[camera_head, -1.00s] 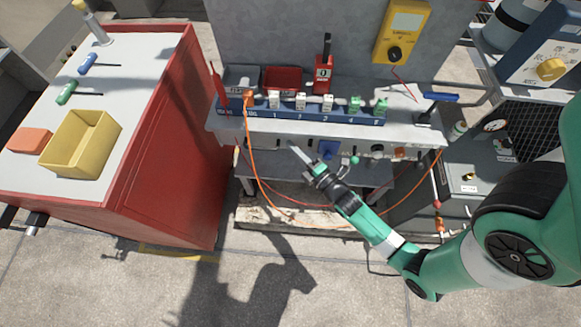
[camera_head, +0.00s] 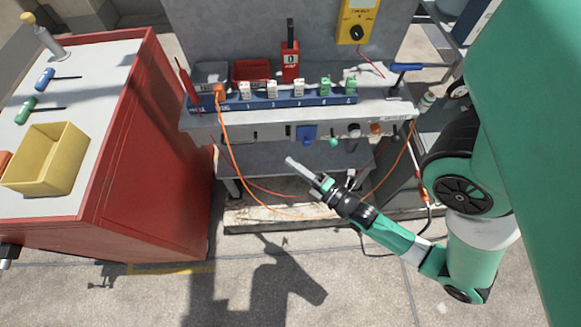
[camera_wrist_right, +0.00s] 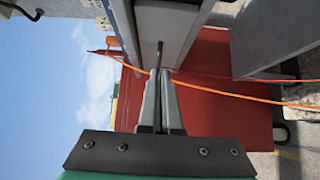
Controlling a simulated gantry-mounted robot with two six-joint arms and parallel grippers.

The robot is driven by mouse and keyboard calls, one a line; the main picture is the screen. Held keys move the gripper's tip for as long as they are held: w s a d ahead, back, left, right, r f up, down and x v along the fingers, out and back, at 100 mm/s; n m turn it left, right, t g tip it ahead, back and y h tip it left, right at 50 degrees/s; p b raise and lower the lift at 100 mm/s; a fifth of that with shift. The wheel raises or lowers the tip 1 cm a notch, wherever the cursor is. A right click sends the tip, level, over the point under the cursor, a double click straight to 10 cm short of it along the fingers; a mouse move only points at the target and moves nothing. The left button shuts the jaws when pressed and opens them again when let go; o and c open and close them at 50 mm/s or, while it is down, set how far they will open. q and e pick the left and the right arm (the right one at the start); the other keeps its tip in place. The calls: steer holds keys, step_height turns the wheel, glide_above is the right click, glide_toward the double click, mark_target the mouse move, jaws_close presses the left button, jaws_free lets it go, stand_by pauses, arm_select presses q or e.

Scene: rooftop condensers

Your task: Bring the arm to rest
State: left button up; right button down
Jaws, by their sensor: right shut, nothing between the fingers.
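My right arm comes in from the right in the head view, green and black. Its gripper (camera_head: 291,163) is shut and empty, pointing up and to the left in front of the grey bench, below the bench's front panel. In the right wrist view the two grey fingers (camera_wrist_right: 160,103) lie together with nothing between them. An orange cable (camera_wrist_right: 225,93) passes beyond the fingertips there; I cannot tell how near it is.
The grey bench (camera_head: 395,112) carries a blue strip (camera_head: 315,102) with several plugs and a red tray (camera_head: 250,71). An orange cable (camera_head: 228,150) hangs in front. A red cabinet (camera_head: 150,150) with a yellow bin (camera_head: 62,178) stands left. The paved floor in front is clear.

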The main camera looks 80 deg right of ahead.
arm_select(q)
steer(key=shift+r, duration=0.25)
arm_select(e)
steer(key=shift+v, duration=1)
steer(key=shift+w, duration=0.1)
steer(key=shift+a, duration=0.1)
